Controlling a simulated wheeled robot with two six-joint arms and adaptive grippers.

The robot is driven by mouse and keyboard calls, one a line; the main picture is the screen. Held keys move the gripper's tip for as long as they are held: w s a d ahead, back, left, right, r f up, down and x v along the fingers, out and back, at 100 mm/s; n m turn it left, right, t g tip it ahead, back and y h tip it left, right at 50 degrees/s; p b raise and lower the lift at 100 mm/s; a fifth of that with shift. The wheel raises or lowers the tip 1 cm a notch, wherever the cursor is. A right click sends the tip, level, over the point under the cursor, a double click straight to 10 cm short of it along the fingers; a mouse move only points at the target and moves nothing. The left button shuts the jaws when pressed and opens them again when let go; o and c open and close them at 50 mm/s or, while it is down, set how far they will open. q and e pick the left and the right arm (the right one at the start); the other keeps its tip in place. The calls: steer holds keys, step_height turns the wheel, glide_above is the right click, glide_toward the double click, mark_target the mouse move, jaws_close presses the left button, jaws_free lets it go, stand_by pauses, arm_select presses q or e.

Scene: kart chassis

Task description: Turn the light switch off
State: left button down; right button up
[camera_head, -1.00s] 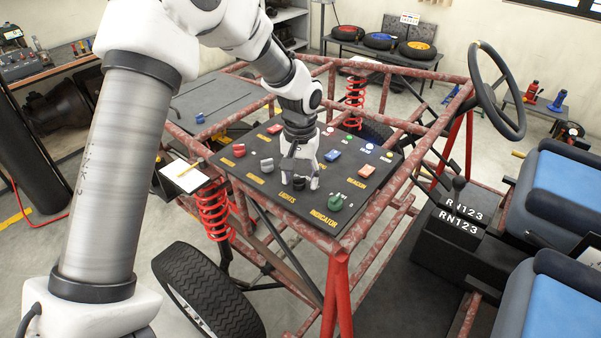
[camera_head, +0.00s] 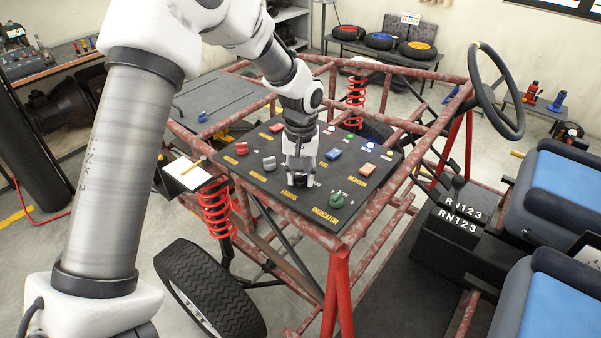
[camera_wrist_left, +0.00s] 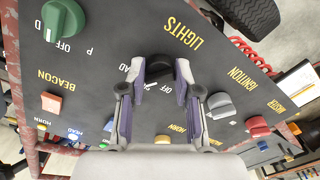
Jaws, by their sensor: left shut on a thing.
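The dark lights knob (camera_wrist_left: 161,68) sits on the black control panel (camera_head: 262,195), beside the yellow LIGHTS lettering in the left wrist view. My left gripper (camera_head: 300,178) points down onto the panel from above. In the left wrist view its two fingers (camera_wrist_left: 161,80) stand on either side of the knob and are shut on it. The fingers partly cover the knob and the OFF and HEAD marks around it, so its exact pointer setting is hard to read. My right gripper is not in view.
Close by on the panel are a green indicator knob (camera_head: 335,197), a grey ignition knob (camera_head: 269,163), a red knob (camera_head: 242,148), an orange beacon button (camera_head: 367,169) and a blue button (camera_head: 333,153). Red frame tubes (camera_head: 340,245) surround the panel.

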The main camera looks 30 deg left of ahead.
arm_select(q)
steer(key=n+p, duration=0.1)
steer(key=n, duration=0.3)
steer(key=n+p, duration=0.1)
steer(key=n, duration=0.7)
steer(key=shift+f+n+p, duration=0.1)
steer(key=shift+n+p, duration=0.25)
steer(key=shift+n, duration=1.55)
steer(key=shift+f, duration=0.1)
